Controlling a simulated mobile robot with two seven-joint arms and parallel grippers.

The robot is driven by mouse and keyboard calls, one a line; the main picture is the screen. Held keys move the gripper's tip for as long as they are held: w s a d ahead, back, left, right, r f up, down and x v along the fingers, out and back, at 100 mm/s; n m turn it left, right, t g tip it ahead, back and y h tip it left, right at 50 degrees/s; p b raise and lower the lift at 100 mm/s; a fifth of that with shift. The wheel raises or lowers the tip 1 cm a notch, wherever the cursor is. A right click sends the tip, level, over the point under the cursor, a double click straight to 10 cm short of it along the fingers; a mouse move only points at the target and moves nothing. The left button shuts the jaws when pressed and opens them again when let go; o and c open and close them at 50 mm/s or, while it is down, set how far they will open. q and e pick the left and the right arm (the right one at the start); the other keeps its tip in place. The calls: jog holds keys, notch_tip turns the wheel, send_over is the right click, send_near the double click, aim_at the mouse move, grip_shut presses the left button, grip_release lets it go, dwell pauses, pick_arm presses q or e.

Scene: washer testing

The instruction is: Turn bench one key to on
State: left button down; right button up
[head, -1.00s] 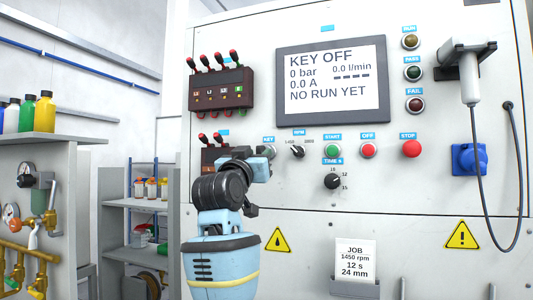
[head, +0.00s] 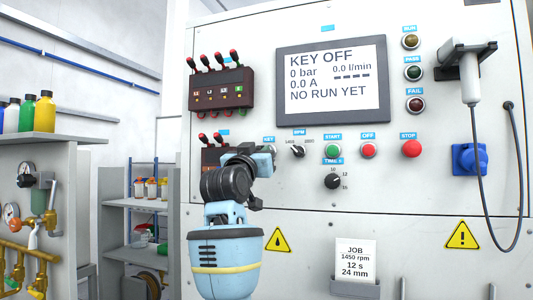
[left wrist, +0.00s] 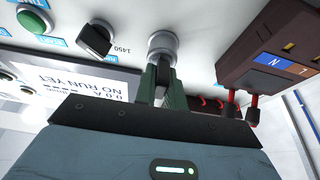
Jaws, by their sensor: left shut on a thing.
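The key switch sits under the blue KEY label (head: 268,139) on the grey bench panel (head: 400,190). In the head view my left gripper (head: 265,158) covers the key. In the left wrist view the round silver key lock (left wrist: 162,42) is in front of the gripper, with a dark key (left wrist: 161,82) standing out from it. My left gripper (left wrist: 163,92) is shut on this key, its green fingers on both sides. The display (head: 332,80) reads KEY OFF, 0 bar, 0.0 A and NO RUN YET. My right gripper is not in view.
The black RPM knob (head: 297,151), green START button (head: 332,150) and black timer knob (head: 333,181) are close to the right of the key. Brown switch boxes with red levers (head: 221,92) are above and left. Shelves (head: 150,205) stand at left.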

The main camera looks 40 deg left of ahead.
pick_arm(q)
jog(key=m+h, duration=0.1)
jog(key=m, duration=0.2)
jog(key=shift+a+h, duration=0.1)
jog(key=shift+h, duration=0.3)
jog(key=shift+m+h, duration=0.4)
jog(key=shift+m, duration=0.8)
jog(key=m+h, duration=0.2)
jog(key=m, duration=0.1)
jog(key=shift+s+m, duration=0.1)
jog(key=shift+m, duration=0.8)
